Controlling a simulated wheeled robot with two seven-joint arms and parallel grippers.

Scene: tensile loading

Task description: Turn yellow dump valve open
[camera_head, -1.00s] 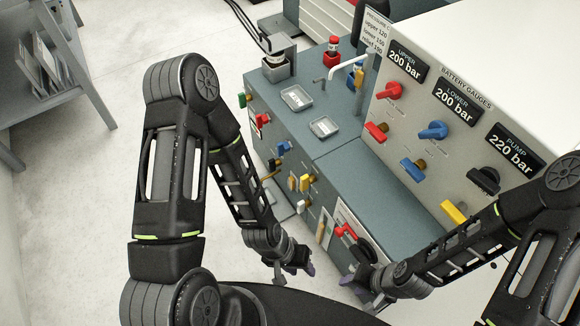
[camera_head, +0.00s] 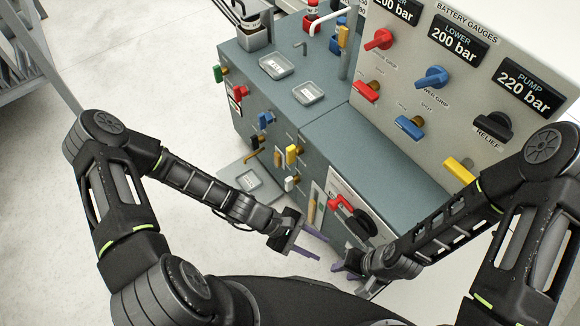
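A yellow valve handle (camera_head: 460,169) sits low on the white gauge panel, below the pump gauge and the black relief knob, partly behind my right arm. No readable label shows which is the dump valve. My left gripper (camera_head: 319,246) is open and empty in front of the cabinet, low and apart from the handles. My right gripper (camera_head: 342,261) is just right of it, with its fingers apart and nothing seen between them.
The cabinet (camera_head: 330,130) carries red, green, blue and white handles on its front and two small trays on top. A black knob (camera_head: 361,223) and a red handle (camera_head: 340,202) are near my grippers. A grey shelf (camera_head: 30,50) stands at far left, with clear floor between.

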